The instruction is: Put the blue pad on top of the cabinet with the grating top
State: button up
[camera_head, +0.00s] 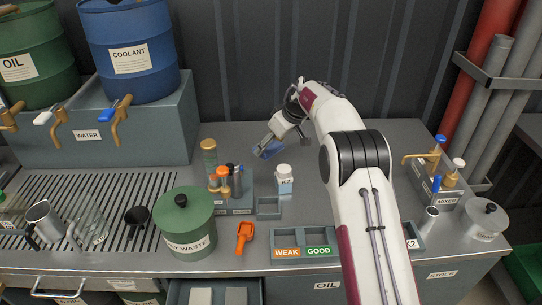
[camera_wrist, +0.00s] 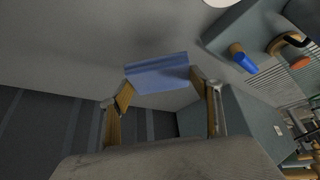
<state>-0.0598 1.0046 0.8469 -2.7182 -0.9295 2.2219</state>
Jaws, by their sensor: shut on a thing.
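My gripper (camera_head: 268,143) is shut on the blue pad (camera_head: 271,150) and holds it in the air over the back middle of the worktop. In the wrist view the blue pad (camera_wrist: 157,73) is pinched between the two fingertips of my gripper (camera_wrist: 160,86) and lies tilted in the picture. The cabinet with the grating top (camera_head: 150,183) is at the left in the head view, well left of my gripper. Its dark slats are partly covered by vessels.
On the grating stand a metal cup (camera_head: 45,220), a glass beaker (camera_head: 92,226) and a dark cup (camera_head: 138,216). A green waste pot (camera_head: 185,222) and a bottle rack (camera_head: 236,200) stand between my gripper and the grating. Blue and green drums stand behind it.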

aim_at(271, 164)
jog(key=shift+f, duration=0.1)
jog(key=shift+f, duration=2.4)
jog(key=shift+f, duration=0.15)
jog(key=o, duration=1)
jog(key=shift+v, duration=6.15)
